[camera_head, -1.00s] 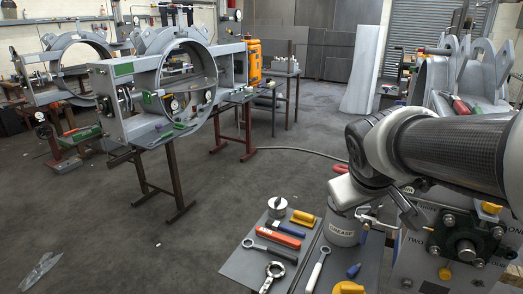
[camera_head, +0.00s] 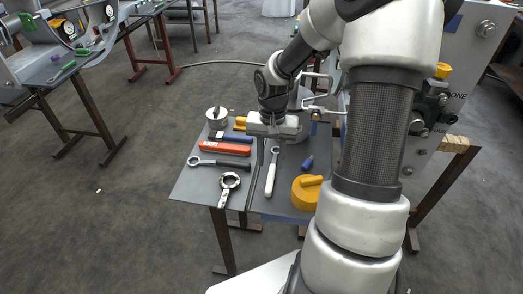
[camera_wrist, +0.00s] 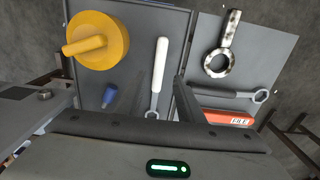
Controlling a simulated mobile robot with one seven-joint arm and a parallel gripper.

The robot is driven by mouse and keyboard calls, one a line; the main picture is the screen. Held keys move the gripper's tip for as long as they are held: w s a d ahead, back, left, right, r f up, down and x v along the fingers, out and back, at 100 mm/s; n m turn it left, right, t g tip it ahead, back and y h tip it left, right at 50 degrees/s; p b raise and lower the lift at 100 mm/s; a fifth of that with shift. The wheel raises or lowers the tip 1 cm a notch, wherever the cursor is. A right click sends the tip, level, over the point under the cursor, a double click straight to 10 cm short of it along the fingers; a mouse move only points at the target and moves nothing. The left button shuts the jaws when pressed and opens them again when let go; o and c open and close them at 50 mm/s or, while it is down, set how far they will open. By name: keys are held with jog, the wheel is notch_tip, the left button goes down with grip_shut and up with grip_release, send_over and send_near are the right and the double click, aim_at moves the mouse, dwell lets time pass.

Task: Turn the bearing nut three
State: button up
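Part of a pale panel (camera_head: 470,60) lettered "ONE" stands at the right in the head view. A dark bearing block (camera_head: 430,103) with a yellow cap (camera_head: 443,71) is on it, partly behind my arm. I cannot pick out a nut marked three. My gripper (camera_head: 270,146) points down over the tool table, with its fingers apart and nothing seen between them. A white-handled wrench (camera_head: 271,174) lies just below it, and also shows in the wrist view (camera_wrist: 160,72). A dark-handled ring wrench (camera_head: 220,163) and a metal hook or ring spanner (camera_head: 228,186) lie to its left.
The grey-topped table (camera_head: 190,190) also holds a red box (camera_head: 224,149), a blue-handled tool (camera_head: 232,137), a small pot (camera_head: 217,117), a blue piece (camera_head: 308,162) and a yellow round tool (camera_head: 306,192). A pale can stands behind my gripper.

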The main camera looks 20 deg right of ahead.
aim_at(271, 177)
jog(key=shift+s+f+b, duration=0.1)
jog(key=shift+f+b, duration=0.3)
jog(key=shift+f, duration=0.15)
notch_tip(271, 177, down, 7)
jog(key=b, duration=0.5)
jog(key=shift+r, duration=0.15)
jog(key=shift+c, duration=0.2)
grip_shut()
jog(key=shift+r, duration=0.1)
jog(key=shift+r+p, duration=2.25)
jog(key=shift+r, duration=0.7)
